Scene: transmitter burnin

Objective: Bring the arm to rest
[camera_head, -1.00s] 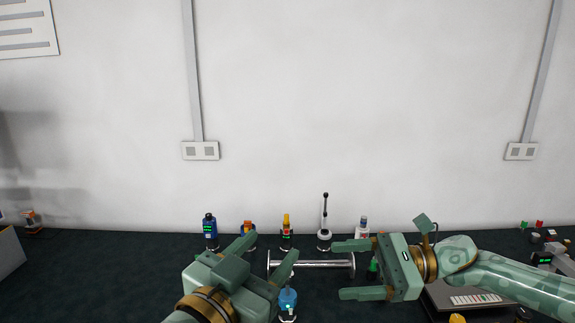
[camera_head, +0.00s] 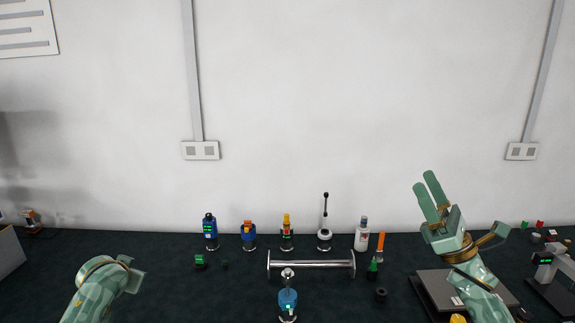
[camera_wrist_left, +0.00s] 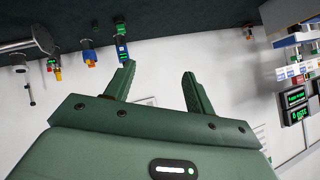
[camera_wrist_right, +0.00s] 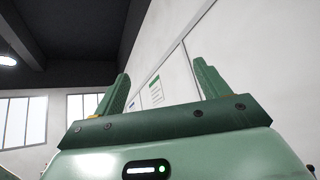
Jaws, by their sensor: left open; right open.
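My right gripper (camera_head: 431,198) is raised over the right part of the bench, its fingers pointing up, apart and empty. In the right wrist view its two fingers (camera_wrist_right: 158,95) are spread with only wall and windows behind them. My left arm is at the lower left in the head view, and its fingers are hidden there. In the left wrist view the left gripper (camera_wrist_left: 158,85) is open with nothing between its fingers. Neither gripper touches any object.
Several small devices, including a blue one (camera_head: 210,230) and a white bottle (camera_head: 362,238), stand along the back of the dark bench (camera_head: 170,260). A metal bar stand (camera_head: 312,264) and a light-blue device (camera_head: 288,299) are in the middle. A flat grey plate (camera_head: 432,285) lies at right.

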